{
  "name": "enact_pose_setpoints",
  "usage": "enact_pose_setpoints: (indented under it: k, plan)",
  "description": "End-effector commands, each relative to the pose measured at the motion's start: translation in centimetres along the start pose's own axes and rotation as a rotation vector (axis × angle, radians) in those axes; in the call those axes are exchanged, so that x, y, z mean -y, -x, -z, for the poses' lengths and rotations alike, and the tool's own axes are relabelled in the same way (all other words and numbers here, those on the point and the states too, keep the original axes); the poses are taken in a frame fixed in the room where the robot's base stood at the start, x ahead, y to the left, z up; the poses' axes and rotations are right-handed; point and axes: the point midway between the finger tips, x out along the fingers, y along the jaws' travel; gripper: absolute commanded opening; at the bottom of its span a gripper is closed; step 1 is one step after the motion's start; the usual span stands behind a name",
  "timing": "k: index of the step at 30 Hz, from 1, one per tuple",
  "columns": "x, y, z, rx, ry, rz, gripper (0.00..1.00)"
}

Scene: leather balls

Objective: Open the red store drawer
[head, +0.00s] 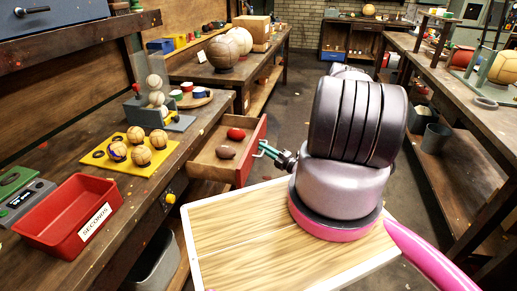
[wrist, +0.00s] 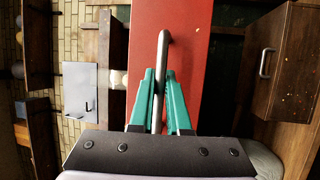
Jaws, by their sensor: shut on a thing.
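The red store drawer (head: 255,142) stands pulled out from under the left workbench in the head view. A red ball (head: 236,134) and a brown ball (head: 225,152) lie inside it. Its red front fills the middle of the wrist view (wrist: 196,60). A metal bar handle (wrist: 163,52) stands on that front. My gripper (head: 266,149) is at the drawer front, its green fingers shut on the handle. In the wrist view the fingers (wrist: 160,88) lie on either side of the bar.
On the left bench are a red SECONDS bin (head: 68,216), a yellow tray (head: 123,165) with several balls, and a grey stand (head: 158,115). A grey bin (head: 156,266) stands below. Another bench (head: 470,130) runs along the right. The floor aisle between is clear.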

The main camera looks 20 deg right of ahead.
Motion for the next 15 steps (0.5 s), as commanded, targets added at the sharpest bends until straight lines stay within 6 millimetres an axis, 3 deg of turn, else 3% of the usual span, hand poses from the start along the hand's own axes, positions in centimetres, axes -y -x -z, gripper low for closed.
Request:
enact_pose_setpoints:
  k: [11, 12, 13, 14, 15]
  plan:
    - [0.05, 0.19, 0.00, -0.001, 0.000, 0.002, 0.00]
    - [0.05, 0.19, 0.00, -0.001, 0.000, 0.002, 0.26]
    - [0.05, 0.18, 0.00, -0.001, 0.000, 0.002, 0.38]
    - [0.05, 0.18, -0.01, -0.001, 0.000, 0.002, 0.45]
    - [0.04, 0.17, -0.01, -0.001, 0.000, 0.002, 0.45]
